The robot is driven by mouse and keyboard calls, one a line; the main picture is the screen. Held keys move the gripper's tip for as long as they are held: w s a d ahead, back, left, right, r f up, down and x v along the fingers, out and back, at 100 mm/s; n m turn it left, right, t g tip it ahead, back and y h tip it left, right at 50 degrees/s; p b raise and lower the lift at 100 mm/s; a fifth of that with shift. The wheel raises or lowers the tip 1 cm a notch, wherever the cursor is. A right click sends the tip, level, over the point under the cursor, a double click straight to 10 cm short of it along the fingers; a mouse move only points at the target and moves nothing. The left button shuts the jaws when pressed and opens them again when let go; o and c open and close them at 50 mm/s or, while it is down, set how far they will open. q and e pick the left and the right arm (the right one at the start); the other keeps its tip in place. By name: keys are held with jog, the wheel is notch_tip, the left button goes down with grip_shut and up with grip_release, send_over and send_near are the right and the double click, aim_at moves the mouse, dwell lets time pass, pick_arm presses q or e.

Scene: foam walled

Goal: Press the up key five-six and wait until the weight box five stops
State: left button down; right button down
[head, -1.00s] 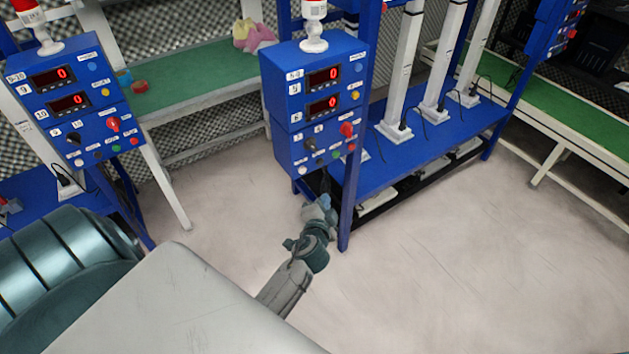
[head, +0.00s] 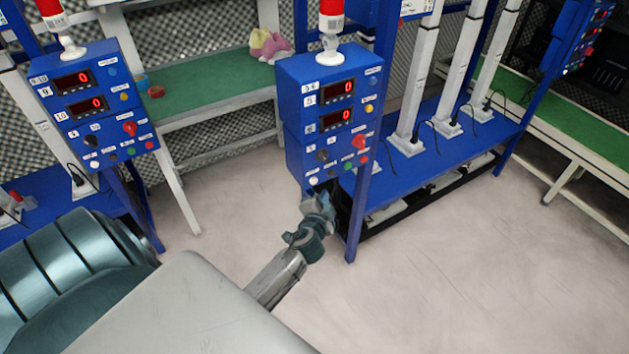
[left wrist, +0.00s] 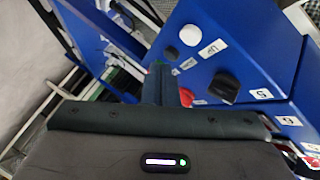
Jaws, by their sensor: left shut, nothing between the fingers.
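The blue control panel labelled 5-6 (head: 308,142) stands on the blue rack in the middle of the head view. Its two red displays both read 0. A white round key (head: 314,181) sits at its lower left. In the left wrist view this white key (left wrist: 191,35) has a label reading UP beside it. My left gripper (head: 329,190) is shut and empty, just below the panel's lower edge. In the left wrist view its dark fingers (left wrist: 159,84) lie below and left of the white key, apart from it. I cannot make out weight box five. My right gripper is out of view.
Another blue panel, 9-10 (head: 75,110), stands at the left. The blue rack shelf (head: 387,170) extends right. The pale floor (head: 450,270) in front is clear.

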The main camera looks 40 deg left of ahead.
aim_at(314, 181)
pick_arm(q)
jog(key=shift+w+a, duration=0.3)
jog(key=shift+a, duration=0.35)
jog(key=shift+w+a, duration=0.25)
jog(key=shift+a, duration=0.4)
jog(key=shift+a, duration=0.1)
dwell(1.0)
jog(key=shift+w+a, duration=0.2)
jog(key=shift+a, duration=0.15)
